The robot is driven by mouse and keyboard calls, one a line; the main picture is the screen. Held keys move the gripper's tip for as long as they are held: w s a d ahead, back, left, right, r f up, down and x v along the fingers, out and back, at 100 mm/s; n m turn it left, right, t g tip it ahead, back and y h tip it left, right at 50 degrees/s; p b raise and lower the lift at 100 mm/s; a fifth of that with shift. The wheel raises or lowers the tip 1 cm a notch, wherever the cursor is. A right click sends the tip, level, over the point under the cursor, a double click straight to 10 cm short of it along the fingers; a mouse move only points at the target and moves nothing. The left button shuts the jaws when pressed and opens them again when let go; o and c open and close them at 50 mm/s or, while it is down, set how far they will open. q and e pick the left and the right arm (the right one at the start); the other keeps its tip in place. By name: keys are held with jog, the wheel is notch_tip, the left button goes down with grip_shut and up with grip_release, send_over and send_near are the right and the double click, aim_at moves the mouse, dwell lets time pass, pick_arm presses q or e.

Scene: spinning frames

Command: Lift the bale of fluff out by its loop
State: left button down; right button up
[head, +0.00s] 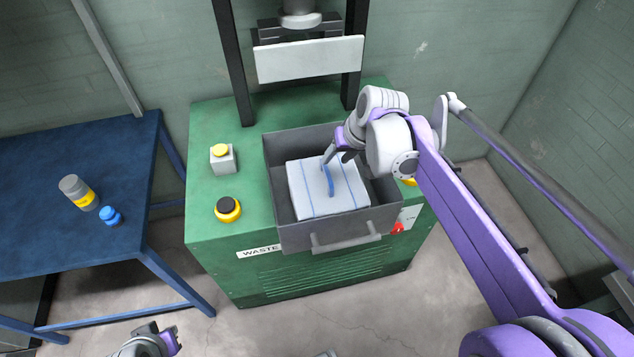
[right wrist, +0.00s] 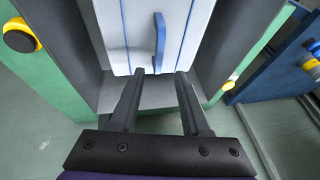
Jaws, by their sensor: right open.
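The bale of fluff (head: 305,193) is a white block with thin blue bands, lying in a dark grey box (head: 292,238) on the green machine. Its blue loop (head: 330,182) stands up from the top; it also shows in the right wrist view (right wrist: 160,42). My right gripper (head: 338,158) is open and empty at the box's far side, close to the loop. In the right wrist view its fingertips (right wrist: 159,74) lie either side of the loop's near end; whether the loop is between them in depth I cannot tell. My left gripper (head: 172,338) is low at the bottom left, away from the box.
A white press plate (head: 310,60) hangs between black posts behind the box. The green machine (head: 225,275) carries a yellow button (head: 220,151), a black knob (head: 227,208) and a red switch (head: 398,228). A blue table (head: 60,235) at left holds a jar (head: 78,191) and a blue cap (head: 110,216).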

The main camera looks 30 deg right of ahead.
aim_at(327, 172)
jog(key=x, duration=0.3)
jog(key=shift+a+f, duration=0.2)
jog(key=shift+f, duration=0.25)
jog(key=x, duration=0.6)
jog(key=shift+s+d, duration=0.1)
jog(key=shift+d, duration=0.1)
grip_shut()
dwell(0.7)
